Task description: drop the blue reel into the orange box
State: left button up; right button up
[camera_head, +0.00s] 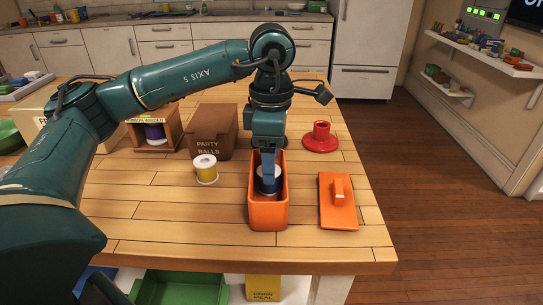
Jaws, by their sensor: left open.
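The orange box (268,217) is a narrow, open-topped box near the front right of the wooden table. My left gripper (268,182) points straight down into its opening, with its jaws open. A reel with a pale top and dark blue side, the blue reel (269,190), shows inside the box between the walls, right at the fingertips. The fingers hide part of it, and I cannot tell whether it rests on the box floor. The orange lid (338,208) with a raised handle lies flat to the right of the box. My right gripper is out of view.
A yellow reel (206,174) stands left of the box. A red flanged piece (321,139) stands behind the lid. A brown "Party Balls" box (209,145) and a wooden holder with a purple reel (155,134) stand behind left.

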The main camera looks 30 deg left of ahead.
pick_arm(q)
notch_tip(320, 180, up, 13)
jog(key=p, duration=0.2)
jog(key=shift+f, duration=0.1)
dwell(0.9)
